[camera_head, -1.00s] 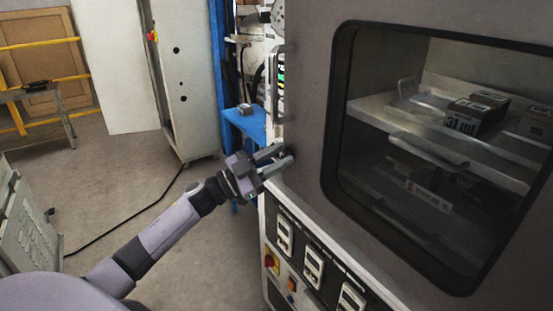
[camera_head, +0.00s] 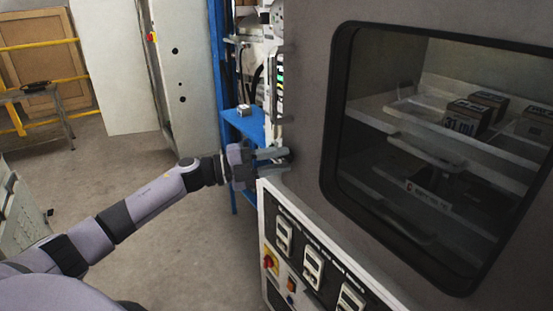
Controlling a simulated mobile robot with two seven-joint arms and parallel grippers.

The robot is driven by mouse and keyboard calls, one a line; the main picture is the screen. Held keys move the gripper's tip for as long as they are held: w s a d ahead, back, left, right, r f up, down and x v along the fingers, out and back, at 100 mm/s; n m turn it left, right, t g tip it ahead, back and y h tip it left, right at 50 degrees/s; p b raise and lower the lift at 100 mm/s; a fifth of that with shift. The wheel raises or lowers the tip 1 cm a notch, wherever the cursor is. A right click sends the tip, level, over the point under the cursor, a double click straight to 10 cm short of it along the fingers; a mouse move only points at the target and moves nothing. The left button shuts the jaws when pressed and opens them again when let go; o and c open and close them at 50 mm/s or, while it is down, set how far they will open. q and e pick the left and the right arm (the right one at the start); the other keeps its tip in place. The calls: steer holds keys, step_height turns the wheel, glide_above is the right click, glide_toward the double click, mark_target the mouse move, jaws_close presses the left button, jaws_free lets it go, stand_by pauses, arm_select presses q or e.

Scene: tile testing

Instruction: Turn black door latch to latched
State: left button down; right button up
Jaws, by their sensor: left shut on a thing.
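The large grey door (camera_head: 312,120) with a dark-framed window fills the right of the head view and looks closed. The black door latch (camera_head: 289,155) is at the door's lower left edge, mostly hidden by the fingers. My left gripper (camera_head: 276,160) comes in from the left, roughly level. Its fingers are shut on the latch, one above and one below it. The latch's exact angle cannot be made out. My right gripper is not in view.
A blue shelf (camera_head: 243,122) stands behind my left gripper. An open grey cabinet (camera_head: 185,75) stands further back.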

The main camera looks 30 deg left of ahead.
arm_select(q)
steer(key=shift+m, duration=0.9)
steer(key=c, duration=1.2)
jaws_free()
steer(key=shift+o, duration=0.2)
steer(key=shift+s+a+f, duration=0.1)
steer(key=v, duration=0.7)
steer(key=shift+r+b, duration=0.3)
steer(key=shift+b, duration=0.05)
